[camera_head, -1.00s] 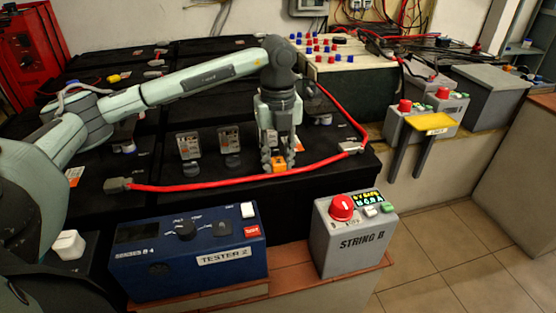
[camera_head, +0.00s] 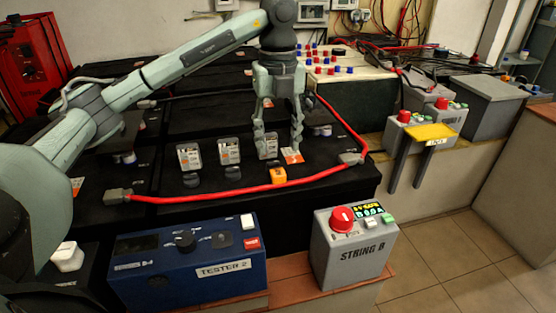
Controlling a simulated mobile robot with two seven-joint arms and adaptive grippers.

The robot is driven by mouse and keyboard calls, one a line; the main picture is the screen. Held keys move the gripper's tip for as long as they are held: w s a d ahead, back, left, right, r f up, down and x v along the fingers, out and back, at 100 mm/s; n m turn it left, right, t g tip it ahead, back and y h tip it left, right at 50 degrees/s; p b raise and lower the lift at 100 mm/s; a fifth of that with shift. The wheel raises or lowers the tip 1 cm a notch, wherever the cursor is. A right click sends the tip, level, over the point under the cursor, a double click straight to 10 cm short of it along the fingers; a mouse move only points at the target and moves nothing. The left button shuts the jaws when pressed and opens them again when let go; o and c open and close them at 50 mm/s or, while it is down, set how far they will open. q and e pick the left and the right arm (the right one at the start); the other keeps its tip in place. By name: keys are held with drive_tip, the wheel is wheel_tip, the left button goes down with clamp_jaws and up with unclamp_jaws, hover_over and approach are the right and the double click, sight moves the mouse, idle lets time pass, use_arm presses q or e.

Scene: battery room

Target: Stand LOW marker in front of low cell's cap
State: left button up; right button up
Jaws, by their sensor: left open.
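A small orange block, which looks like the LOW marker (camera_head: 279,175), stands on the black battery top near its front edge, just behind the red cable. Any lettering on it is too small to read. Three clear-fronted pieces stand in a row behind: left (camera_head: 189,157), middle (camera_head: 229,151) and right (camera_head: 267,146). Dark round caps sit before the left one (camera_head: 191,181) and middle one (camera_head: 232,173). The orange block is in front of the right piece; I cannot clearly make out a cap there. My left gripper (camera_head: 278,148) is open, pointing down above and behind the block, apart from it. My right gripper is out of view.
A red cable (camera_head: 220,193) runs along the front edge between grey connectors. A blue tester (camera_head: 190,262) and a grey STRING B box (camera_head: 352,245) stand in front, lower down. A yellow tag (camera_head: 430,133) and grey boxes are at the right.

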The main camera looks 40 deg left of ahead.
use_arm(q)
wheel_tip(320, 180, up, 4)
drive_tip(key=shift+f, duration=0.2)
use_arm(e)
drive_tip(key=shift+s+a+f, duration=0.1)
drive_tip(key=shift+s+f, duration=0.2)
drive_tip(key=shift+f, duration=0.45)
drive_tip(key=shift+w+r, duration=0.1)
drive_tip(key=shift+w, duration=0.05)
